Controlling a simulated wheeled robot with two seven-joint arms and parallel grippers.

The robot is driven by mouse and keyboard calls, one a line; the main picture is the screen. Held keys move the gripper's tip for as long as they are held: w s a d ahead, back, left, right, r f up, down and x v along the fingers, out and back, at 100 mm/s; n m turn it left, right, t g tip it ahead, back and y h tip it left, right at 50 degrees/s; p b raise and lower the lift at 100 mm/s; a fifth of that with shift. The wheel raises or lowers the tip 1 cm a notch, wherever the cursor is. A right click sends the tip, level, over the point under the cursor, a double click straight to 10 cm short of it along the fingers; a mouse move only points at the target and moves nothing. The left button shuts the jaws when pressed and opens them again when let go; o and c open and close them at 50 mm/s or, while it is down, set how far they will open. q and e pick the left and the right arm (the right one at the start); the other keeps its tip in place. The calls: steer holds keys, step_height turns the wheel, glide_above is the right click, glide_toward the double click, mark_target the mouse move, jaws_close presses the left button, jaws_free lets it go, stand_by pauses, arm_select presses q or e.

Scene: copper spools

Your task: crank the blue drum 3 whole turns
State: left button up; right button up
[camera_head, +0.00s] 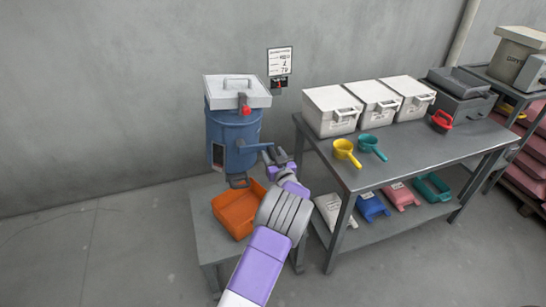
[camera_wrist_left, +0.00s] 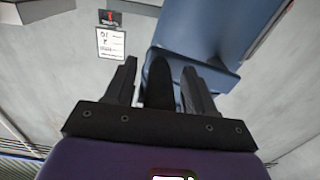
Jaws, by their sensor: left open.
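The blue drum (camera_head: 232,135) stands upright on a low grey stand against the wall, with a grey lid and a red knob on its front. Its blue crank arm (camera_head: 256,148) sticks out to the right, toward my left gripper (camera_head: 274,155). In the left wrist view my left gripper (camera_wrist_left: 160,88) is open, its two fingers apart. A dark rounded handle (camera_wrist_left: 159,82) stands between them, with the blue drum (camera_wrist_left: 195,30) behind. I cannot tell whether either finger touches the handle. My right gripper is not in view.
An orange bin (camera_head: 234,222) sits on the stand (camera_head: 208,246) below the drum. A grey table (camera_head: 400,168) stands close on the right, with white boxes and yellow and teal scoops. A sign (camera_head: 280,61) hangs on the wall.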

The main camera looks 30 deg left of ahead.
arm_select(q)
jaws_close()
stand_by(0.3)
steer(key=shift+w+f, duration=0.1)
